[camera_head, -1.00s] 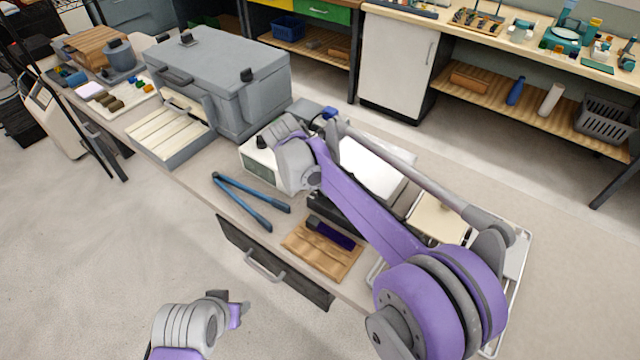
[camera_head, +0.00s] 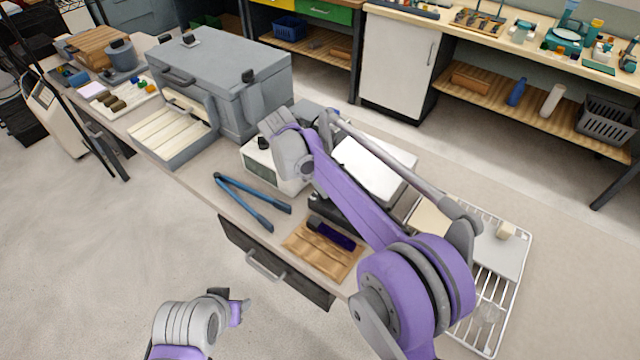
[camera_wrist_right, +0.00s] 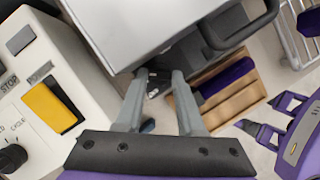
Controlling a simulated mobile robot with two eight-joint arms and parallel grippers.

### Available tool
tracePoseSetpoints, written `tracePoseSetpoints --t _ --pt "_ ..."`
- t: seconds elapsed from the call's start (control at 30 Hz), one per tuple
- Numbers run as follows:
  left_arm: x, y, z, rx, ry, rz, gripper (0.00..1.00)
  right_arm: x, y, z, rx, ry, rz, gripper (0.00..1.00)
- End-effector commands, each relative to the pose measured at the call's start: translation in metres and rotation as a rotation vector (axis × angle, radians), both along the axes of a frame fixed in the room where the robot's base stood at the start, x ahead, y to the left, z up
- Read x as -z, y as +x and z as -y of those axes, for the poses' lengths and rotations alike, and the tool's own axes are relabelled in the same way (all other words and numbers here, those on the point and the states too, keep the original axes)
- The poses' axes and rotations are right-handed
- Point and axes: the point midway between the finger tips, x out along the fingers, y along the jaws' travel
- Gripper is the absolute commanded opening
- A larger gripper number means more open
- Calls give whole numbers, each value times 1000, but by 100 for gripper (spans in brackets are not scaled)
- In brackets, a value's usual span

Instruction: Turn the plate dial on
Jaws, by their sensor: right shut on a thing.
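The hot plate (camera_head: 375,164) has a white slab top and a dark front and stands on the bench. Its top also fills the upper middle of the right wrist view (camera_wrist_right: 140,25). My right gripper (camera_wrist_right: 160,78) reaches to its dark front, fingers closed on a small dark part with white marks, which I take for the plate dial. The fingers mostly cover the dial, so its setting cannot be read. In the head view my right wrist hides it. My left gripper (camera_head: 240,305) hangs in front of the bench, empty, its fingers apart in the right wrist view (camera_wrist_right: 270,118).
A white machine (camera_wrist_right: 38,85) with a yellow switch and black knob stands close left of my right gripper. A black handle (camera_wrist_right: 240,32) juts out at right. Blue tongs (camera_head: 245,202), a wooden tray (camera_head: 310,258) and a wire rack (camera_head: 515,265) lie nearby.

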Motion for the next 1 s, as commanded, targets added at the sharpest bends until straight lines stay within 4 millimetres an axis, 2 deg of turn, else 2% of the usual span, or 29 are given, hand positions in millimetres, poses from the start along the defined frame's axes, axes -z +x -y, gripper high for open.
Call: tracePoseSetpoints --t 0.1,0.13,0.27,0.3,1.0 --pt "0 0 0 0 0 0 50 0 0 0 -1 1 0 0" --pt "0 0 0 0 0 0 50 0 0 0 -1 1 0 41" --pt "0 0 0 0 0 0 50 0 0 0 -1 0 1 64" --pt "0 0 0 0 0 0 50 0 0 0 -1 0 1 68" --pt "0 0 0 0 0 0 50 0 1 0 -10 0 5 68"
